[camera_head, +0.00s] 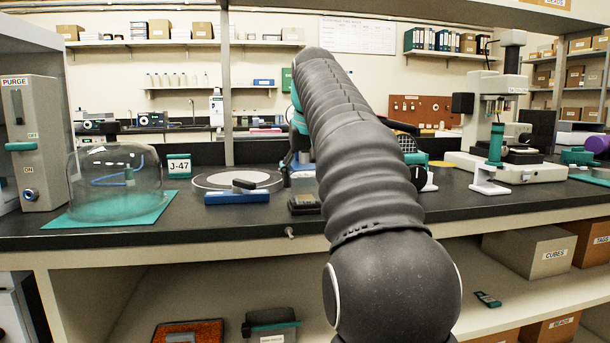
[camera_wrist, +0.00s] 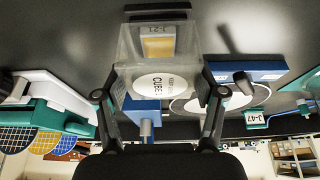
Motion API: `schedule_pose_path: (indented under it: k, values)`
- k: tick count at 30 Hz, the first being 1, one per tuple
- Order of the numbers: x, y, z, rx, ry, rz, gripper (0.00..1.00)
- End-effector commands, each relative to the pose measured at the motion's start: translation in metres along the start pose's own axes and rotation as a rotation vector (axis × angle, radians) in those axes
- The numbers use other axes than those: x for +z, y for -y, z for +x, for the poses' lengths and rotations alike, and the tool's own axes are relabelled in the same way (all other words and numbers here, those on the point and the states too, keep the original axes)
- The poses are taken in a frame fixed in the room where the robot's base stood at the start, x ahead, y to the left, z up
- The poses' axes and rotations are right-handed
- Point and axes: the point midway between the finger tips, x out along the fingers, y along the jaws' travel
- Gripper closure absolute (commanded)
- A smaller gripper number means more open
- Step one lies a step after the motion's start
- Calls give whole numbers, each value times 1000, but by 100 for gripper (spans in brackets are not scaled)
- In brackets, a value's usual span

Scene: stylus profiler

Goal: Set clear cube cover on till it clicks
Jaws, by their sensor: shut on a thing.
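In the wrist view, the clear cube cover (camera_wrist: 192,62) is a see-through box with a white oval label reading "CUBE" on its near face. My gripper (camera_wrist: 160,94) is shut on it, one dark finger at each side. Through the cover I see a tan block with a small label (camera_wrist: 159,43). I cannot tell whether the block is inside the cover or beyond it, nor whether the cover touches anything below. In the head view, my arm hides the gripper and cover; a low dark base (camera_head: 304,205) sits left of the arm.
A blue block with a black handle (camera_head: 236,197) lies before a pale disc (camera_head: 225,179). A glass dome (camera_head: 115,180) stands on a teal mat (camera_head: 65,222) at left, beside a J-47 sign (camera_head: 179,166). A white stylus instrument (camera_head: 545,172) stands at right.

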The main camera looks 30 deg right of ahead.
Motion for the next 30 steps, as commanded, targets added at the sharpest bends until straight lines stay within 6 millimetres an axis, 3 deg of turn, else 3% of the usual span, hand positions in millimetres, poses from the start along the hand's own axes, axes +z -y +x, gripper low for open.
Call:
schedule_pose_path:
  k: [30]
  values:
    - [6, 0, 16, 0, 0, 0, 93]
